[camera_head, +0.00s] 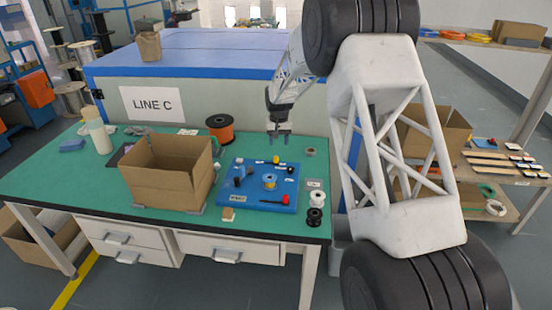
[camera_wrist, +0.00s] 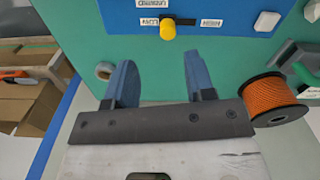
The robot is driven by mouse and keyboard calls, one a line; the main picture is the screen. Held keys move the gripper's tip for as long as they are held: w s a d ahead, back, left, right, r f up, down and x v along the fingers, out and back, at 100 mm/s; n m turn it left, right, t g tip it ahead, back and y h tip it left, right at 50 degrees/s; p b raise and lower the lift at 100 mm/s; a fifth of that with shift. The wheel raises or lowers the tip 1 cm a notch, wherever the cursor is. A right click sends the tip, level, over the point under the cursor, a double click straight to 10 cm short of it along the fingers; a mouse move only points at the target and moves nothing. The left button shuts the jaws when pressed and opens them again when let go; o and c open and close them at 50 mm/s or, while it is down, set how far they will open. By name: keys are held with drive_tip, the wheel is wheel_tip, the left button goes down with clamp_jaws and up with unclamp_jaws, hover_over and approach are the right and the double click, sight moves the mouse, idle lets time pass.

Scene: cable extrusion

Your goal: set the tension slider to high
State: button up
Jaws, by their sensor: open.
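The blue board (camera_head: 238,190) lies on the green table, and its tension slider has a yellow knob (camera_head: 276,160) near the board's far edge. In the wrist view the yellow knob (camera_wrist: 167,30) sits at the left end of a dark slot, beside the left of two small white labels. The labels appear upside down there and I cannot read them surely. My gripper (camera_head: 278,136) hangs above the far side of the board. In the wrist view its two blue fingers (camera_wrist: 160,78) are apart with nothing between them, and the knob lies ahead of them, untouched.
An orange spool (camera_head: 220,128) stands left of my gripper, and it also shows in the wrist view (camera_wrist: 272,98). A cardboard box (camera_head: 165,185) is left of the board. A tape roll (camera_head: 310,152) and white and black spools (camera_head: 316,208) are to the right.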

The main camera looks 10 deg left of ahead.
sight(276, 157)
drive_tip(key=shift+w+a+f, duration=0.5)
drive_tip(key=shift+a+f, duration=0.1)
drive_tip(key=shift+f, duration=0.25)
drive_tip(key=shift+f, duration=0.1)
drive_tip(key=shift+f, duration=3.85)
clamp_jaws()
